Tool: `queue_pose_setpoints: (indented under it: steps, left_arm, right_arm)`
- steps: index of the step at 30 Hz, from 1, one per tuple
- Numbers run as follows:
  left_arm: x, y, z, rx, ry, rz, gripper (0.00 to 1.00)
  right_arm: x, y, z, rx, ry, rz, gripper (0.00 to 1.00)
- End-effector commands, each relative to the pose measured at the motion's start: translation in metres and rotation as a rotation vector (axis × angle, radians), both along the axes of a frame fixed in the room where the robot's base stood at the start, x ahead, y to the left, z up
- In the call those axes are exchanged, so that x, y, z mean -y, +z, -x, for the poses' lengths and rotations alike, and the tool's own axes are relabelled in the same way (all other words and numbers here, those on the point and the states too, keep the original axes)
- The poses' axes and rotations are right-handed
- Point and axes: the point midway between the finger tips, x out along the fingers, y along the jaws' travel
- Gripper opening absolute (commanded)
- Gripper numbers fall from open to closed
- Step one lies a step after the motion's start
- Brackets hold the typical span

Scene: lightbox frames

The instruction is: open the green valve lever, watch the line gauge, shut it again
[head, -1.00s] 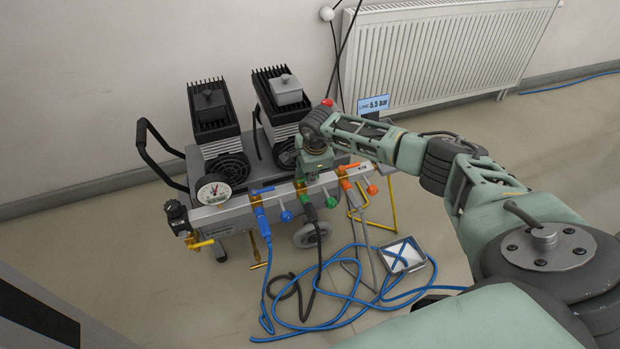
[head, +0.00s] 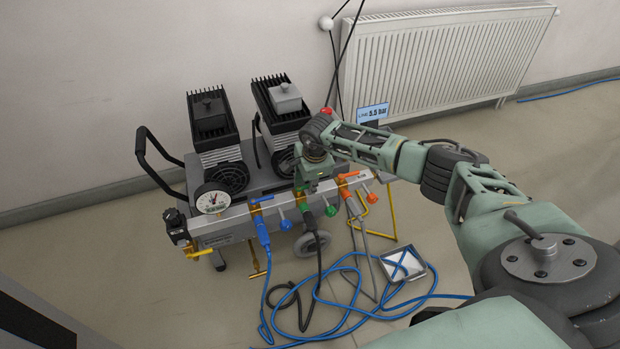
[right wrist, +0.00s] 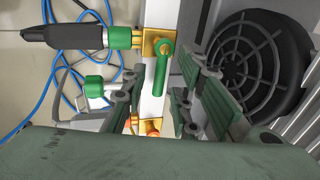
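The green valve lever (right wrist: 162,72) is a green handle on a brass valve. In the right wrist view it lies along the pale manifold bar, crosswise to the green-collared hose fitting (right wrist: 118,38). My right gripper (right wrist: 158,90) is open, its fingers on either side of the lever; whether they touch it I cannot tell. In the head view my right gripper (head: 312,182) is over the manifold's middle valve and hides the lever. The line gauge display (head: 372,113) is a light blue sign that seems to read 5.5 bar. My left gripper is not in view.
A round dial gauge (head: 212,198) sits on the manifold's left end. The blue valve (head: 262,200) and orange valve (head: 348,178) flank the middle one. Two motors stand behind. Blue hose (head: 330,318) coils on the floor beside a small tray (head: 427,276). A radiator (head: 440,60) is behind.

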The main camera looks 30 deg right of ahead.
Motion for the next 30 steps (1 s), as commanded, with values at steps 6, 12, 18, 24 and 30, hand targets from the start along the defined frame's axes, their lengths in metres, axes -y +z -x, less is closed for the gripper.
queue_pose_setpoints:
  steps: [6, 12, 18, 24, 30]
  left_arm:
    - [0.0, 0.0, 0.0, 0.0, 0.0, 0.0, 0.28]
    - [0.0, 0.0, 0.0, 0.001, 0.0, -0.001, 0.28]
    - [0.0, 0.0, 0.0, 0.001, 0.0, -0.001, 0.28]
    - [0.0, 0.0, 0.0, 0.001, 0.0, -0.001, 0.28]
    - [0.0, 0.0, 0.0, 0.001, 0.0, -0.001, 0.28]
  right_arm:
    - [0.0, 0.027, 0.005, 0.005, 0.002, 0.002, 0.27]
    - [-0.003, 0.07, 0.017, 0.005, 0.0, 0.0, 0.27]
    - [-0.006, 0.102, 0.025, 0.003, 0.0, 0.0, 0.27]
    - [-0.007, 0.114, 0.029, 0.002, 0.0, 0.0, 0.27]
    - [-0.007, 0.115, 0.029, 0.001, 0.0, 0.0, 0.27]
